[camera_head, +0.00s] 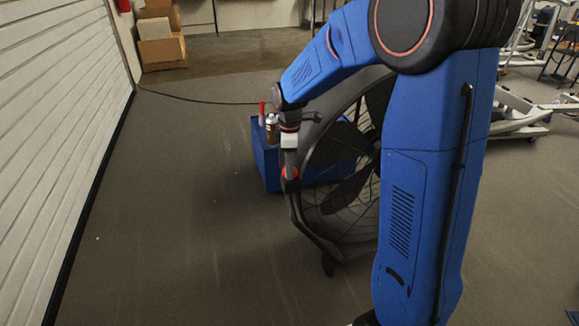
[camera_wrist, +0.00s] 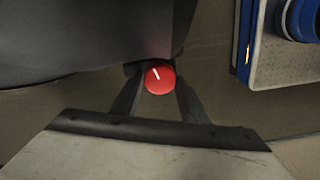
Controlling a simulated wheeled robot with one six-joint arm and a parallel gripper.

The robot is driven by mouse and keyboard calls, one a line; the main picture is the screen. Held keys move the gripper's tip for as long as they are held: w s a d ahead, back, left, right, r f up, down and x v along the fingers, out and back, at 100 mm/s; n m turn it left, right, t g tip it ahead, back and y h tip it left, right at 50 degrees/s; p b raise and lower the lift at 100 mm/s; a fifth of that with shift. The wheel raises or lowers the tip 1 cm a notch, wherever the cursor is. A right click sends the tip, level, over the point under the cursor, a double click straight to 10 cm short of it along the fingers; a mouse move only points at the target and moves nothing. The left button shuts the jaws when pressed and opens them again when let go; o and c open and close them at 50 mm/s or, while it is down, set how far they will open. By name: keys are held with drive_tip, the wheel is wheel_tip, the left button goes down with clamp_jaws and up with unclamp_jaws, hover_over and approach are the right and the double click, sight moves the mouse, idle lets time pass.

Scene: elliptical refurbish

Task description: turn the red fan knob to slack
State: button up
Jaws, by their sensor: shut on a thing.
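The red fan knob (camera_head: 290,173) is on the side of the large black fan (camera_head: 335,222). In the wrist view the round red knob (camera_wrist: 159,79) shows a white mark pointing up and slightly left. My gripper (camera_wrist: 158,80) is shut on the knob, with one dark finger on each side of it. In the head view my gripper (camera_head: 290,170) reaches down to the knob at the fan's left edge. The fan housing (camera_wrist: 70,45) fills the upper left of the wrist view. My blue arm hides part of the fan in the head view.
A blue box (camera_head: 266,168) with a bottle (camera_head: 272,128) and a red-topped item (camera_head: 262,112) stands behind the fan. A cable lies on the floor toward the shutter wall (camera_head: 60,120). Cardboard boxes (camera_head: 162,40) sit at the back. The floor to the left is clear.

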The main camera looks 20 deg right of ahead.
drive_tip(key=n, duration=0.3)
idle(0.4)
drive_tip(key=o, duration=1.1)
wheel_tip(320, 180, up, 17)
drive_tip(key=shift+r, duration=0.2)
